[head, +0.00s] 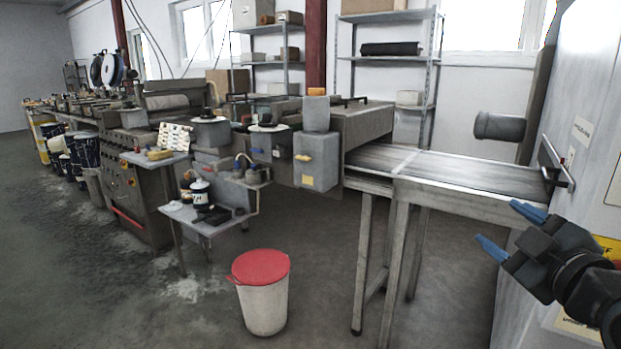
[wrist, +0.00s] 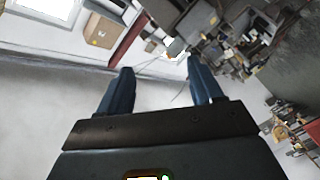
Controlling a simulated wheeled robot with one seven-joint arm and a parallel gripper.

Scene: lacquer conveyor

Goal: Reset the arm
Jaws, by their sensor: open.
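My gripper (head: 508,232) is at the right edge of the head view, with its blue fingers spread apart and nothing between them. It is held in the air in front of the right end of the conveyor, near the white cabinet. In the wrist view my gripper (wrist: 158,90) points across the room, its two dark blue fingers apart and empty. The rest of my arm is mostly cut off by the right edge of the head view.
The conveyor table (head: 470,172) stands left of my gripper, beside a white cabinet (head: 590,110). A white bin with a red lid (head: 262,267) stands on the floor. A small side table (head: 205,222) holds cans.

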